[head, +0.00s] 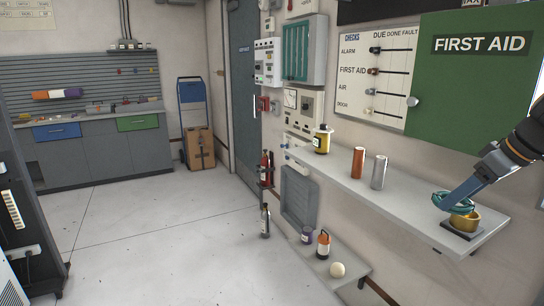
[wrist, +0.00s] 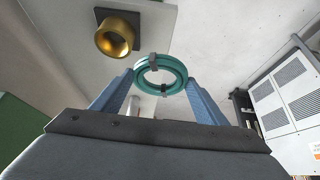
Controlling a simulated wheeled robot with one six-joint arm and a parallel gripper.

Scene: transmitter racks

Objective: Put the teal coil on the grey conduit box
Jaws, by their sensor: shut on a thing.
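The teal coil (head: 463,208) is a ring with dark ties. My gripper (head: 449,203) is shut on it, above the right part of the wall shelf (head: 415,200). The wrist view shows the coil (wrist: 160,75) between my blue fingertips (wrist: 160,84). In the head view the coil is just above and partly in front of a brass cup (head: 466,222) on a dark square base. In the wrist view the cup (wrist: 115,38) stands apart from the coil. I cannot tell which thing is the grey conduit box; a grey ribbed panel (head: 299,196) is on the wall below the shelf.
A copper cylinder (head: 358,162), a silver cylinder (head: 379,172) and a yellow bottle (head: 322,141) stand on the shelf. A green First Aid panel (head: 470,85) is on the wall above. A lower shelf (head: 325,262) holds bottles and a pale ball (head: 338,269).

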